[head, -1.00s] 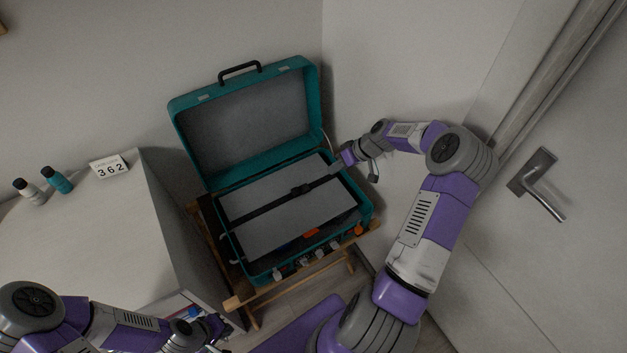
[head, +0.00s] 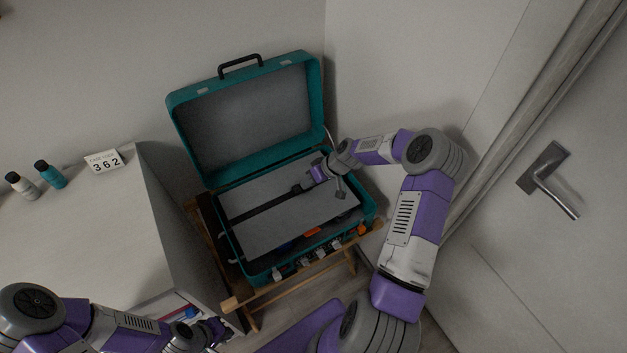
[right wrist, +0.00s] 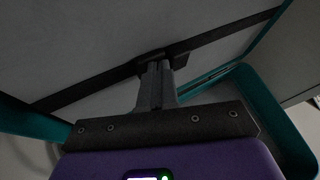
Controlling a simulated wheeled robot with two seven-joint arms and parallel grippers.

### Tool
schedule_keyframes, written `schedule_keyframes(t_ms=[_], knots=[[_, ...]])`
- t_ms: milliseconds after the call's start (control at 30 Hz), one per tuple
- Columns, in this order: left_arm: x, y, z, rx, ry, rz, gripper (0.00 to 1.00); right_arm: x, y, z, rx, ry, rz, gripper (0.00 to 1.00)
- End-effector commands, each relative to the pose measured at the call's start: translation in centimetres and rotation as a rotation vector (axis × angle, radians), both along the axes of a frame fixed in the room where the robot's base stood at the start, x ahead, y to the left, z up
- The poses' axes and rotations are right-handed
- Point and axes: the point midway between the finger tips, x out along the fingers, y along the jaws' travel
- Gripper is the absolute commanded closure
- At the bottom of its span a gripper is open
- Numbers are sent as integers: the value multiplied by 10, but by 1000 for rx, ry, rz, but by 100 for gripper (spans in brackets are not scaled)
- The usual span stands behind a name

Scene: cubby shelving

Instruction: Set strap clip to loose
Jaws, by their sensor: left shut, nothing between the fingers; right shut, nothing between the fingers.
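An open teal suitcase (head: 250,262) stands on a wooden rack, its lid up. A black strap (head: 258,208) crosses the grey panels inside it. The strap clip (head: 297,188) is a small dark block on the strap, close to my right gripper (head: 305,184). In the right wrist view the shut fingers (right wrist: 158,68) reach the clip (right wrist: 152,56) and overlap it; I cannot tell whether they touch. The clip's setting is too small to read. My left gripper (head: 222,325) is low at the left, away from the suitcase, shut and empty.
A white cabinet (head: 90,235) at left carries two bottles and a sign (head: 103,161) reading 362. The wooden rack (head: 270,297) holds the suitcase. A door with a lever handle (head: 548,182) is at right. The raised lid (head: 172,122) stands behind the clip.

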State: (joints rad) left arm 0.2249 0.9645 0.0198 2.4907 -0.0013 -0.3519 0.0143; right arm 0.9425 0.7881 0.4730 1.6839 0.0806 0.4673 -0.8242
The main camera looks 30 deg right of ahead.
Motion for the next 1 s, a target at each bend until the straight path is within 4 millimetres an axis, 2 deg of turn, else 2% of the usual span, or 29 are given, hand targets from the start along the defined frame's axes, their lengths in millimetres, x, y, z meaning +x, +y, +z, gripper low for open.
schedule_keyframes(t_ms=[267,567,867,1000], knots=[[0,0,0,0,0,0,100,0,1,0,0,0,1,100],[0,0,-1,0,0,0,100,2,36,1,0,0,2,100],[0,0,-1,0,0,0,100,3,37,0,2,0,3,100],[0,0,-3,0,0,0,100,3,31,-1,3,1,4,100]])
